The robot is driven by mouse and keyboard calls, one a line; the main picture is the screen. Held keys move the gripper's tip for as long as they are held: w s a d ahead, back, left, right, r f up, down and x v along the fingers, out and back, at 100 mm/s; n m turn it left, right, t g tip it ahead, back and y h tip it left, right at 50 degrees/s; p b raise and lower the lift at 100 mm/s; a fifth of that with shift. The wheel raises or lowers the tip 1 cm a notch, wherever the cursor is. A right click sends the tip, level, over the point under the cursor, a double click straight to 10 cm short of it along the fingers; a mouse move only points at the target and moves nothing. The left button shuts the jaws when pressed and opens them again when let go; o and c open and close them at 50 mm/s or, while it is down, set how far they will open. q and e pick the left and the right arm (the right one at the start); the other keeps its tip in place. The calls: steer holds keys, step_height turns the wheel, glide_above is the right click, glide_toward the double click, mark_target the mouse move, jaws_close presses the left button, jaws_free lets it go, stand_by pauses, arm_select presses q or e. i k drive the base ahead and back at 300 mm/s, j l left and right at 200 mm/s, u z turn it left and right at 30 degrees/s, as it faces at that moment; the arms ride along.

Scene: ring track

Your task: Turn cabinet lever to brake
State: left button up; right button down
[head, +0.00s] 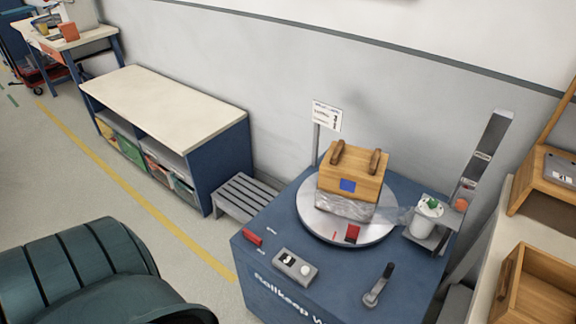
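A blue cabinet (300,262) with white lettering on its front stands at the lower right of the head view. A small red lever handle (253,238) sits at its left top edge between two small labels, too small to read. A grey upright handle (380,284) stands on a base at the cabinet's front right corner; I cannot tell which of the two is the brake lever. A round grey turntable (312,219) on top carries a wooden box wrapped in clear film (348,184). Neither of my grippers is in view.
A white roll (426,218) stands beside a tall grey post (484,155). A slatted grey bench (243,197) and a shelf unit (165,105) stand left. Wooden trays (540,285) are at right.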

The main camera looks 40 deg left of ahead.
mark_target(250, 236)
steer(key=u, duration=1.6)
